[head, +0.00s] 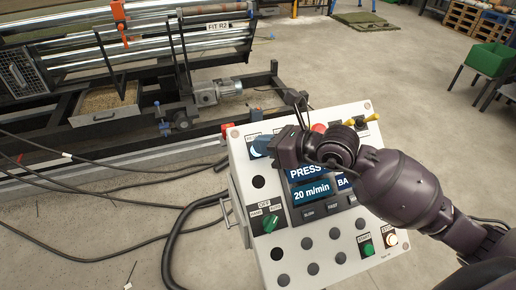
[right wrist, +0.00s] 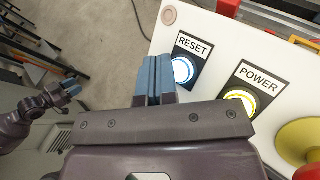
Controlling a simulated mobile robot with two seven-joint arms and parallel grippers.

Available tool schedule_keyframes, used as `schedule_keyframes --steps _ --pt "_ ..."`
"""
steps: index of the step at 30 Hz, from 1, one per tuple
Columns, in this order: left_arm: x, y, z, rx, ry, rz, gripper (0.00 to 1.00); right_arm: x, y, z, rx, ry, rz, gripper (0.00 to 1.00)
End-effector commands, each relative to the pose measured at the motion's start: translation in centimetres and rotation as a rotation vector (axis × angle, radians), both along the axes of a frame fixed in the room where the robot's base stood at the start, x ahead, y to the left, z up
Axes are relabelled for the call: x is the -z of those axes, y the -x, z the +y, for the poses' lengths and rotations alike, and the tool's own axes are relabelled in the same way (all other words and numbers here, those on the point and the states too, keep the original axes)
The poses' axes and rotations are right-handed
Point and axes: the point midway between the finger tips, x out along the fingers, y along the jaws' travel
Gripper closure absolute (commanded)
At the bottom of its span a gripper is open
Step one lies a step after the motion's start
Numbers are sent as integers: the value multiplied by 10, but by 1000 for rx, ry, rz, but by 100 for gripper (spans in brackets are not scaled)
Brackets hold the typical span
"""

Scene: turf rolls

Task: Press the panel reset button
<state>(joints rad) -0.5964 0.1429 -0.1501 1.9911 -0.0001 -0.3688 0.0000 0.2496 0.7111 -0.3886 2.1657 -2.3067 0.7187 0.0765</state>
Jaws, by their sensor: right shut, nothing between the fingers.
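The white control panel (head: 243,185) stands tilted in the middle of the head view. The reset button (right wrist: 182,70) glows pale blue-white under its RESET label in the right wrist view.
A lit yellow POWER button (right wrist: 240,100) is beside the reset button, with a yellow and red knob (right wrist: 303,145) further right. A display (head: 312,190), a green selector (head: 270,222) and several buttons fill the panel. Black cables (head: 170,240) lie on the floor at left.

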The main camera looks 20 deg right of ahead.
Motion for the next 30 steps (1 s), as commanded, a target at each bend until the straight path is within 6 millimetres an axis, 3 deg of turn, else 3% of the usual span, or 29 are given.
schedule_keyframes --steps 30 --pt "5 3 0 -1 0 9 57 7 -6 0 1 1 -1 100"
